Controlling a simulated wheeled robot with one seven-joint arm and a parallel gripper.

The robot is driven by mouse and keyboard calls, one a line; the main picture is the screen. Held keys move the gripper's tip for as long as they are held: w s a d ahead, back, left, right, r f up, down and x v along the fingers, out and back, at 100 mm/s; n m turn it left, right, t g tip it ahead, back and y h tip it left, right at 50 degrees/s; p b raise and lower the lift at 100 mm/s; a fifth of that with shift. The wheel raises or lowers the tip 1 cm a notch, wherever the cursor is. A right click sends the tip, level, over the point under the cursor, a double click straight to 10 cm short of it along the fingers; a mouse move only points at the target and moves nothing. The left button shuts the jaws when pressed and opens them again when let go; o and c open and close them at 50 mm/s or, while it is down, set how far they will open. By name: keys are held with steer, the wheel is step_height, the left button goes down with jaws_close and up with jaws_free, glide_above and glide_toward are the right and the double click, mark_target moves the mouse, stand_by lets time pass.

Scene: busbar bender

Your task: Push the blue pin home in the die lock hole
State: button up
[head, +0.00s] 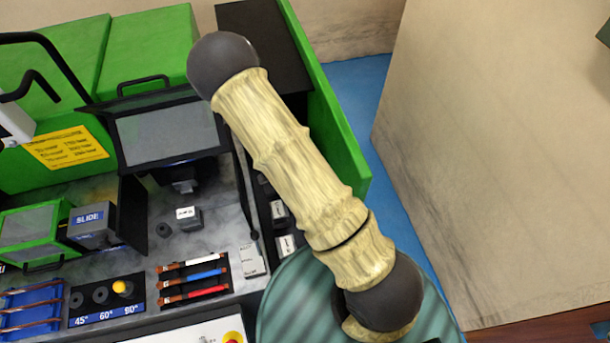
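I cannot make out a separate blue pin or the die lock hole. A blue-coloured strip or handle (203,276) lies between a white one and a red one in a black rack (162,304) in front of the machine; I cannot tell whether it is the pin. A small dark block with a white label (188,217) stands on the grey machine bed (205,240), below a dark tilted panel (165,132). My arm, in a cream cover, crosses the middle of the view. My gripper is not recognisable in the head view.
A grey SLIDE block (93,226) stands at the left beside a green guard (30,236). A die stand (106,300) marked 45°, 60° and 90° has a yellow knob (121,287). Copper bars (30,306) lie at lower left. The blue floor (362,90) right of the machine is clear.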

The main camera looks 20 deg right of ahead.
steer(key=shift+w+d+f, duration=0.1)
steer(key=shift+d+f, duration=0.05)
steer(key=shift+f, duration=0.35)
steer(key=shift+r, duration=0.1)
stand_by(0.3)
jaws_close()
